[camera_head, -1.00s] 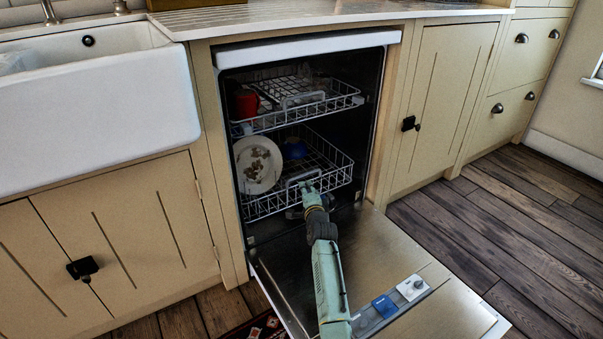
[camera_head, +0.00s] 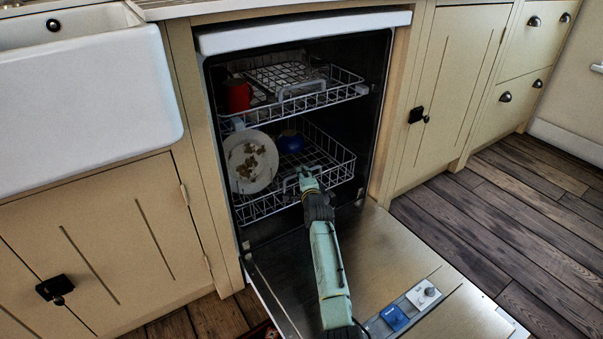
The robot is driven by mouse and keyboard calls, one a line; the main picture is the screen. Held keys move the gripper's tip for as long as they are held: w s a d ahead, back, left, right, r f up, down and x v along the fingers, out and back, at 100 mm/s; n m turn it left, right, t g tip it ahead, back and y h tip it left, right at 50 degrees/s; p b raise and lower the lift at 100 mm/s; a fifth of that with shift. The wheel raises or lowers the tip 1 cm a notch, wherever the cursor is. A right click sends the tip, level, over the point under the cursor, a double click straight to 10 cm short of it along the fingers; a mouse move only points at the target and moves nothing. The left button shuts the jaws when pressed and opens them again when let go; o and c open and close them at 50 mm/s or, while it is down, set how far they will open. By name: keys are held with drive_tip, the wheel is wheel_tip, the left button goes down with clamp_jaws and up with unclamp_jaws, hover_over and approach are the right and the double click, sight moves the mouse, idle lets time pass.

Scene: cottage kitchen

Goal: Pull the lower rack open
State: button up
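The dishwasher stands open, with its door (camera_head: 385,255) folded down flat in front. The lower rack (camera_head: 335,165) is a white wire basket that sits mostly inside the cavity. My gripper (camera_head: 306,174) is at this handle, with my arm reaching in over the door. The fingertips are small and partly hidden, so I cannot tell whether they close on the handle.
The upper rack (camera_head: 335,90) holds a red cup (camera_head: 236,96) and sits inside above. Cabinets flank the dishwasher, with a white sink (camera_head: 85,110) at the left. Wooden floor (camera_head: 520,215) is free at the right.

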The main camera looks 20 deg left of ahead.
drive_tip(key=shift+w+a, duration=0.2)
drive_tip(key=shift+w, duration=0.25)
drive_tip(key=shift+c, duration=0.4)
clamp_jaws()
